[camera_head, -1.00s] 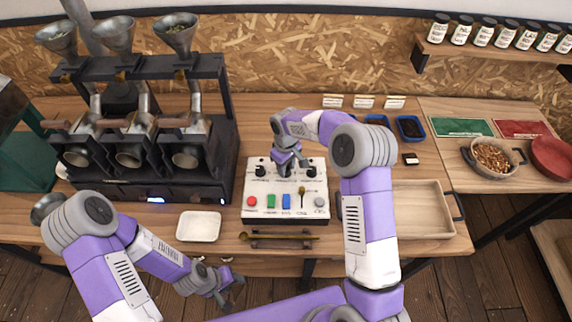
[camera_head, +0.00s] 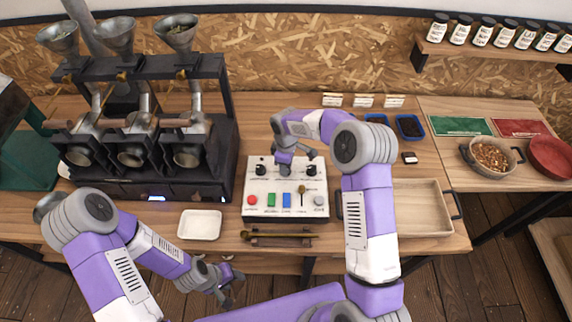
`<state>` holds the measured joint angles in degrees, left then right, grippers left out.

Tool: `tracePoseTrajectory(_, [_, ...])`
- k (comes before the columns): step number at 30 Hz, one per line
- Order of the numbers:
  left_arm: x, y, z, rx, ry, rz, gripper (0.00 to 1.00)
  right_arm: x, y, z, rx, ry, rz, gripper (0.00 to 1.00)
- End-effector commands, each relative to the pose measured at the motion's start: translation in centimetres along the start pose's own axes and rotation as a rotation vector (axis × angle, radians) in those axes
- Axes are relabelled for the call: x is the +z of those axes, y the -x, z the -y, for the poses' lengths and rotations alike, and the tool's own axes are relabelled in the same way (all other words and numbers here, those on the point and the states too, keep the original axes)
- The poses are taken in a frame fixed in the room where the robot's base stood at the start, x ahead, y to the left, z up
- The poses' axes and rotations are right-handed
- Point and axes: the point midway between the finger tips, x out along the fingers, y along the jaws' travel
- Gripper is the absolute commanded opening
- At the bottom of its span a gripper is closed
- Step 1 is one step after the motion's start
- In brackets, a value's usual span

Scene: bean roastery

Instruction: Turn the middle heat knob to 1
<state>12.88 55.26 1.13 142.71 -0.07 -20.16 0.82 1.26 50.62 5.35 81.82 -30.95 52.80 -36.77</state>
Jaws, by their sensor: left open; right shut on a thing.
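The white control box (camera_head: 256,183) stands on the table. It has a black left knob (camera_head: 261,168) and a black right knob (camera_head: 310,169) in its back row. My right gripper (camera_head: 285,168) is over the middle of that row, reaching down between these two knobs, and is shut on the middle heat knob, which it mostly hides. The knob's pointer and the number marks are too small to read. My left gripper (camera_head: 229,284) is open and empty, low in front of the table edge.
A white tray (camera_head: 200,225) lies left, a wooden tray (camera_head: 424,232) right.

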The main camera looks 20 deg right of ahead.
Motion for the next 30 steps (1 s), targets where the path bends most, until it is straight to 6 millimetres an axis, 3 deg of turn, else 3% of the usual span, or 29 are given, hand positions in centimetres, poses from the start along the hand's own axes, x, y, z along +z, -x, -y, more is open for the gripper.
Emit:
tracePoseTrajectory(8, [0.0,0.0,0.0,0.000,0.000,0.000,0.50,-0.1,0.1,-0.1,0.002,0.000,-0.002,0.06])
tracePoseTrajectory(9, [0.0,0.0,0.0,0.000,0.000,0.000,0.50,-0.1,0.1,-0.1,0.002,-0.001,-0.002,0.38])
tracePoseTrajectory(14, [0.0,0.0,0.0,0.000,0.000,0.000,0.50,-0.1,0.1,-0.1,0.002,-0.001,-0.002,0.61])
tracePoseTrajectory(23, [0.0,0.0,0.0,0.000,0.000,0.000,0.50,0.0,0.2,0.0,0.001,-0.001,-0.001,0.61])
tracePoseTrajectory(30, [0.0,0.4,-0.1,0.000,0.000,0.000,0.50,-0.1,3.6,-0.1,0.005,-0.003,-0.004,0.61])
